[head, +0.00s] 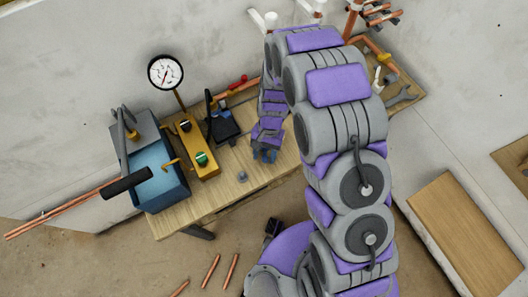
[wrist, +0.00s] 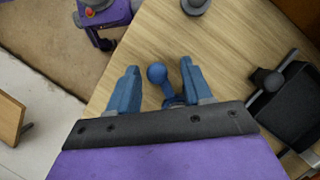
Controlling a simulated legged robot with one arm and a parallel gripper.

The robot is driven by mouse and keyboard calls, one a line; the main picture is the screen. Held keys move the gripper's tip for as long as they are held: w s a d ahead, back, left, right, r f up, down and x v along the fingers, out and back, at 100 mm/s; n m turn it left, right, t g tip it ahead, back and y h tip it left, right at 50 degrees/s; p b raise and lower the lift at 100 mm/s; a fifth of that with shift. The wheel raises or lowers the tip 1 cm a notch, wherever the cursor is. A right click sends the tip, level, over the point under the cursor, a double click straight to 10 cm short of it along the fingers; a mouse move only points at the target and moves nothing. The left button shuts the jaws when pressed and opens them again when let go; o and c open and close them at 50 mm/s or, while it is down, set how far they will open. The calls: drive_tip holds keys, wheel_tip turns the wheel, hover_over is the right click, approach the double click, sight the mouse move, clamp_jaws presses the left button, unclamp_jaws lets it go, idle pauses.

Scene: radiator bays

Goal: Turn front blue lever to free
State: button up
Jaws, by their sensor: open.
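My gripper (wrist: 159,66) is open in the wrist view, with its two blue fingers spread apart. A blue lever with a round ball end (wrist: 157,73) shows between the fingers, with a gap on either side of the ball. The lower part of the lever is hidden behind the gripper body. In the head view my gripper (head: 265,156) is low over the wooden bench (head: 228,192), near its front edge. The lever cannot be made out in the head view, where my gripper and arm cover that spot.
A small grey knob (head: 242,176) stands on the bench left of my gripper. A black device (head: 222,127), a yellow block (head: 206,166), a blue box (head: 160,190) and a gauge (head: 165,72) are further left. A wrench (head: 401,97) lies at the right end. Copper pipes (head: 211,271) lie on the floor.

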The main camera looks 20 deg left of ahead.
drive_tip(key=shift+r, duration=0.1)
drive_tip(key=p+v, duration=0.2)
drive_tip(key=v, duration=1.5)
drive_tip(key=shift+r, duration=0.1)
